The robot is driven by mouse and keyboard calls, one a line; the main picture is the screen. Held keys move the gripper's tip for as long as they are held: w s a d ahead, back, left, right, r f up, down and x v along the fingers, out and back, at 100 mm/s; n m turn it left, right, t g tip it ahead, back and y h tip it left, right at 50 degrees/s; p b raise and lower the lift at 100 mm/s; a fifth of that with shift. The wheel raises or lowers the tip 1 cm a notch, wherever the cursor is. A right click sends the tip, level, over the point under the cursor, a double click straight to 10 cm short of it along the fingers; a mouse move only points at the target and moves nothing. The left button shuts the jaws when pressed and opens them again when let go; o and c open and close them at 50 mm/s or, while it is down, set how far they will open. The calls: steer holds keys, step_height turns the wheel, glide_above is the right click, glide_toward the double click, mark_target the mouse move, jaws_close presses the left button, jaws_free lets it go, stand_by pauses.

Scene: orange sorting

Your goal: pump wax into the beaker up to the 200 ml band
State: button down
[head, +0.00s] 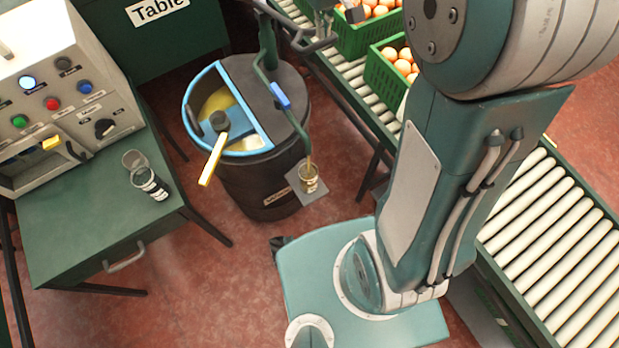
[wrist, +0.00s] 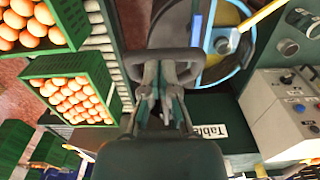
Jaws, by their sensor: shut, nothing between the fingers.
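The dark wax drum (head: 258,185) has a blue rim and an open half showing yellow wax (head: 217,102). A green pump pipe (head: 266,75) with a blue sleeve rises over its lid and bends down to a spout. The small beaker (head: 308,180) stands under the spout on a small grey plate, with amber colour in it. Its bands and fill level are too small to read. My gripper (wrist: 163,108) is shut and empty in the wrist view, with the drum beyond it to the upper right. In the head view it is partly cut off at the top, near the pump column.
A green table (head: 85,215) with a control box and a glass jar (head: 150,184) stands left. Roller conveyors with green crates (head: 382,78) of orange-brown produce run along the right.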

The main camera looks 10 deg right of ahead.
steer(key=shift+a, duration=0.1)
steer(key=shift+w+a+f, duration=0.1)
steer(key=shift+a, duration=0.15)
steer(key=shift+f, duration=0.35)
step_height(320, 180, down, 16)
step_height(320, 180, up, 16)
steer(key=shift+r, duration=0.15)
steer(key=shift+d+r, duration=0.15)
steer(key=shift+r, duration=0.1)
steer(key=shift+d+f, duration=0.1)
steer(key=shift+d, duration=0.05)
stand_by(0.4)
steer(key=shift+a, duration=0.2)
